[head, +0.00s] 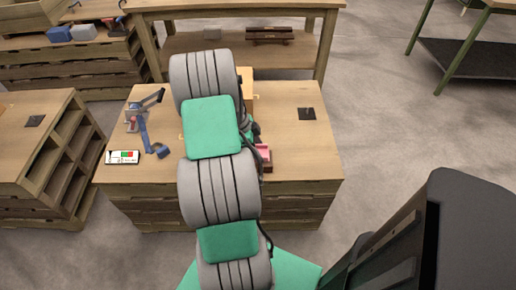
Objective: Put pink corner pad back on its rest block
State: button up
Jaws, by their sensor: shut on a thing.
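A small pink piece (264,154), which looks like the pink corner pad, shows just right of my arm, low over the middle of the wooden workbench (300,150). My gripper (257,140) is mostly hidden behind my own grey and green arm links; only dark parts of it show beside the pink piece. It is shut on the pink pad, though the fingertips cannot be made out. I cannot tell the rest block from the pad at this size, nor whether they touch.
On the bench's left stand a blue-and-grey clamp-like device (140,117) and a small display (123,157). A dark square (306,114) lies at the right. The bench's right side is mostly clear. Another wooden bench (235,5) stands behind.

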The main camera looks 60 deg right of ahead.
jog(key=shift+f+b, duration=0.9)
jog(key=shift+f, duration=0.25)
jog(key=o, duration=1.5)
jog(key=v, duration=0.7)
jog(key=shift+w+r, duration=0.15)
jog(key=shift+r, duration=0.2)
jog(key=shift+a+p, duration=0.1)
jog(key=shift+p, duration=0.2)
jog(key=w+a+r+n+t+p, duration=0.2)
jog(key=w+a+r+n+p, duration=0.1)
jog(key=w+a+r+n, duration=0.5)
jog(key=w+a+r+n+t+p, duration=0.25)
jog(key=w+a+r+n, duration=0.3)
jog(key=a+r, duration=0.4)
jog(key=s+a+r+n+t+p, duration=0.1)
jog(key=a+r+n, duration=0.1)
jog(key=a+n, duration=0.3)
jog(key=s+a+r+n+y+p, duration=0.1)
jog(key=a+r+n+p, duration=0.1)
jog(key=a+n, duration=0.4)
jog(key=s+a+r+n+t+y+p, duration=0.1)
jog(key=a+r+n, duration=0.3)
jog(key=a, duration=0.9)
jog(key=shift+s+a+r+n+t+p, duration=0.2)
jog(key=shift+n+p, duration=0.2)
jog(key=shift+n, duration=0.2)
jog(key=shift+s+a+r+n+t+p, duration=0.1)
jog(key=shift+s+a+n+t+p, duration=0.1)
jog(key=shift+n+p, duration=0.25)
